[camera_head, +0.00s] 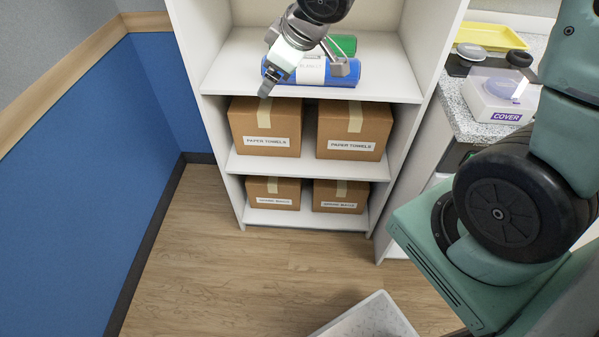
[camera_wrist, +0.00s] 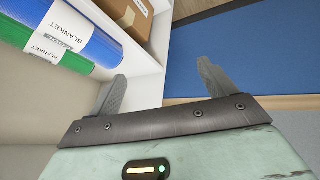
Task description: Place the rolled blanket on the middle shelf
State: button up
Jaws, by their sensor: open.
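A blue rolled blanket (camera_head: 312,75) with a white label lies lengthwise near the front of the white shelf board (camera_head: 236,76) above the paper towel boxes. A green rolled blanket (camera_head: 345,44) lies behind it on the same board. My gripper (camera_head: 304,82) is open, with its fingers in front of and over the blue roll in the head view, hiding parts of it. In the wrist view the blue roll (camera_wrist: 85,30) and green roll (camera_wrist: 50,52) lie to the left of the open fingers (camera_wrist: 160,69). Nothing is between the fingers.
Paper towel cartons (camera_head: 265,126) fill the board below, and smaller cartons (camera_head: 273,193) the lowest. A blue wall (camera_head: 80,180) stands left. A counter at right holds a white box (camera_head: 500,98) and yellow tray (camera_head: 490,36). A pale bin (camera_head: 368,318) stands on the floor.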

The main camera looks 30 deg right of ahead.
jog(key=s+a+g, duration=0.3)
jog(key=s+a, duration=0.2)
jog(key=s, duration=0.7)
jog(key=s+a+g+h, duration=0.1)
jog(key=s+a+g, duration=0.2)
jog(key=s, duration=1)
jog(key=shift+a+g, duration=0.3)
jog(key=shift+a, duration=0.55)
